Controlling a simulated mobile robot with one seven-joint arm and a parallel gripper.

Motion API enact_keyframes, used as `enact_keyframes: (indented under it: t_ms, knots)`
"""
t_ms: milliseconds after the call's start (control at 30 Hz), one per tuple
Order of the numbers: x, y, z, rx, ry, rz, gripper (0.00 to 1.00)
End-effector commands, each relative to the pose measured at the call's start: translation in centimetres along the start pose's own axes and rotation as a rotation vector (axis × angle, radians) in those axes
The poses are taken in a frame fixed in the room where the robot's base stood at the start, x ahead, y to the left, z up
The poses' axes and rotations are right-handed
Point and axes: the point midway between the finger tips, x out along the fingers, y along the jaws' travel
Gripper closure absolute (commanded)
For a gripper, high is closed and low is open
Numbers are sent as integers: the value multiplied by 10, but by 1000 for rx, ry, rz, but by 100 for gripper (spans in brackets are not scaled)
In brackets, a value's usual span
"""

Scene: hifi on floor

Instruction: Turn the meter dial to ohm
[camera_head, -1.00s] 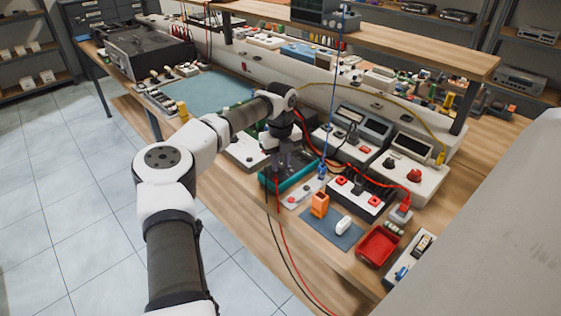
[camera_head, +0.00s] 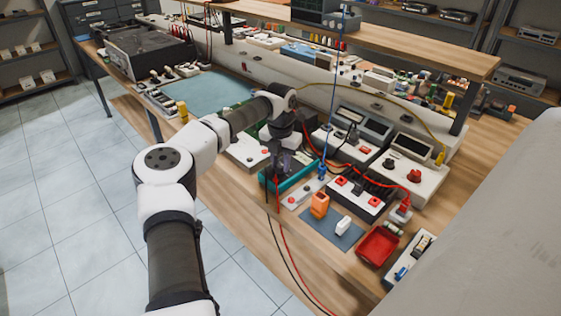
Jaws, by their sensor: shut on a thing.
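My gripper (camera_head: 281,177) points down over a teal-edged device (camera_head: 304,171) on the workbench, which looks like the meter. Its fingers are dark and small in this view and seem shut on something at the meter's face. The dial itself is hidden behind the fingers and wrist, so its setting cannot be read. A red and a black lead hang from the near end of the meter over the bench edge.
Bench instruments (camera_head: 356,130) stand behind. A blue cable (camera_head: 331,100) hangs close right of my wrist.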

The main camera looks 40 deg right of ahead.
Motion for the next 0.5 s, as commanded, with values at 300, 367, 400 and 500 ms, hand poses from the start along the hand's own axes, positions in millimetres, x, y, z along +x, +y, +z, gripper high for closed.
enact_keyframes:
  t_ms: [300,367,400,500]
  knots:
    - [-1,0,1,301,-3,0,99]
    - [-1,0,1,357,-3,0,99]
    - [-1,0,1,396,-3,0,99]
    - [-1,0,1,489,-3,0,99]
